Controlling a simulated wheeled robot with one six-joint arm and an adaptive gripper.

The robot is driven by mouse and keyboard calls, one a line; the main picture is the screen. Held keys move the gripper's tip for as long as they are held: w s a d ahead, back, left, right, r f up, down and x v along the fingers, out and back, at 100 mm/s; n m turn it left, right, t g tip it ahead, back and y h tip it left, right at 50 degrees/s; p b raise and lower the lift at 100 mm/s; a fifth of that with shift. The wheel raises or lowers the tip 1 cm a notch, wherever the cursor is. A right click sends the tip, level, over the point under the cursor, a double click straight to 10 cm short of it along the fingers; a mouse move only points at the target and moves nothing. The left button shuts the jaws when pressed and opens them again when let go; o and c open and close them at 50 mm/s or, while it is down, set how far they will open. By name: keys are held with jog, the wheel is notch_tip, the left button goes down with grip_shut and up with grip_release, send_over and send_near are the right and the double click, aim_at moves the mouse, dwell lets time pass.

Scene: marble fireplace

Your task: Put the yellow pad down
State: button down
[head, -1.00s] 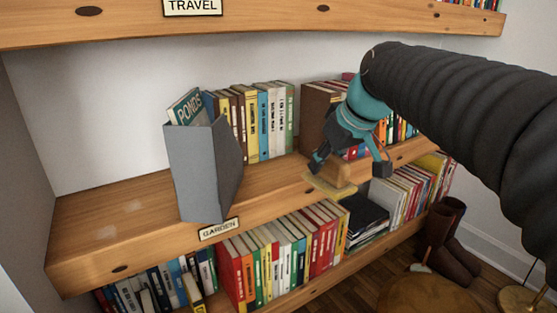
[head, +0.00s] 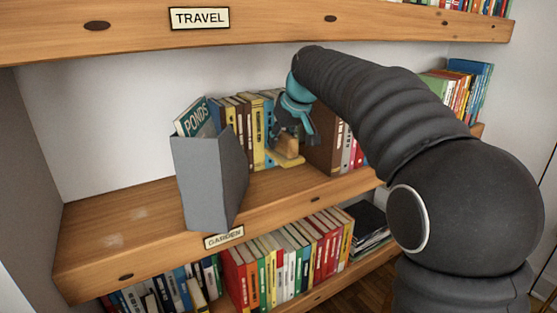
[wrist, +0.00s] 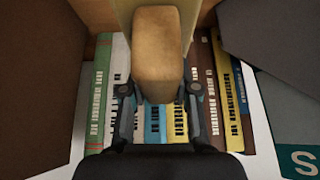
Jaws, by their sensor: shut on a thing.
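The yellow pad (head: 290,161) has a tan wooden block on its back. It is at the middle shelf, in front of the upright books. In the wrist view the pad (wrist: 122,14) shows at the top edge, behind its rounded block. My gripper (head: 291,138) is shut on the block, with one finger on each side of it in the wrist view (wrist: 160,92). I cannot tell whether the pad touches the shelf board.
The middle shelf (head: 120,222) is bare at the left. A grey holder (head: 205,180) with a PONDS book (head: 195,118) stands left of the pad. A brown upright panel (head: 322,150) stands close on the right. The TRAVEL shelf (head: 270,27) hangs above.

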aim_at(279, 151)
jog(key=shift+w+a+f, duration=0.25)
jog(key=shift+w+f, duration=0.05)
jog(key=shift+w, duration=0.05)
jog(key=shift+s+f+b, duration=0.1)
jog(key=shift+f+b, duration=0.35)
jog(key=shift+f, duration=1.15)
jog(key=shift+w+f+b, duration=0.2)
jog(key=shift+f+b, duration=0.1)
jog(key=shift+f, duration=1.3)
jog(key=shift+f, duration=0.2)
jog(key=c, duration=0.9)
grip_release()
jog(key=shift+o, duration=0.2)
jog(key=shift+r, duration=0.1)
